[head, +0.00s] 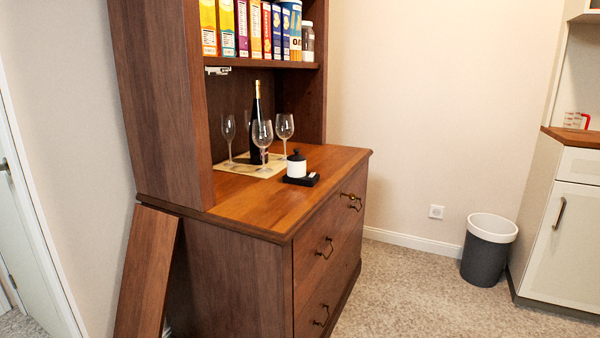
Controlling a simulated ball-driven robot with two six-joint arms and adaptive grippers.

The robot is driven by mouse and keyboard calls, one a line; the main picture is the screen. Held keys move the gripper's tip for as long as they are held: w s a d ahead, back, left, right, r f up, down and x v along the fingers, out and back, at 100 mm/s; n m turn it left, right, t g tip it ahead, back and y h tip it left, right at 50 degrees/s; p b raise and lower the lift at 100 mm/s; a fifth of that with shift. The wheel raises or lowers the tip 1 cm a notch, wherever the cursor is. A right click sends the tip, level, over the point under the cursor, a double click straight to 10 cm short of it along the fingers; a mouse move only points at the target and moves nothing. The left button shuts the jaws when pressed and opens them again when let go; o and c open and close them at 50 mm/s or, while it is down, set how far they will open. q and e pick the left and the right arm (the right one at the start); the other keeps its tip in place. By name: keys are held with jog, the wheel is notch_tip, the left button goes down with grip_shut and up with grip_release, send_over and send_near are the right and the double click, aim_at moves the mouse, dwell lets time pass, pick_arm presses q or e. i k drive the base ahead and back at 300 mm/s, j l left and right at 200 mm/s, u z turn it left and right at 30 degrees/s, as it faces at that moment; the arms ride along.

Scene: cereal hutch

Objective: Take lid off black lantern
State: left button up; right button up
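A small white cylindrical vessel (295,169) with a black knobbed lid (297,156) stands upright on the hutch counter, near its right front edge. The lid sits on top of the white body. The vessel stands on a small black tray (300,180), with a small pale item beside it. No all-black lantern shows; this black-topped vessel is the closest match I see. Neither of my grippers is in view.
Wine glasses (262,134) and a dark bottle (256,108) stand on a pale mat (240,169) behind and left of the vessel. Cereal boxes (241,28) fill the shelf above. A wooden board (146,275) leans at left. A bin (488,250) stands right; carpet between is clear.

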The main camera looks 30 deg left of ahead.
aim_at(296, 162)
jog(key=i+l+u, duration=0.1)
jog(key=i+u, duration=0.15)
jog(key=u, duration=0.25)
jog(key=i+l+u, duration=0.2)
jog(key=u, duration=0.25)
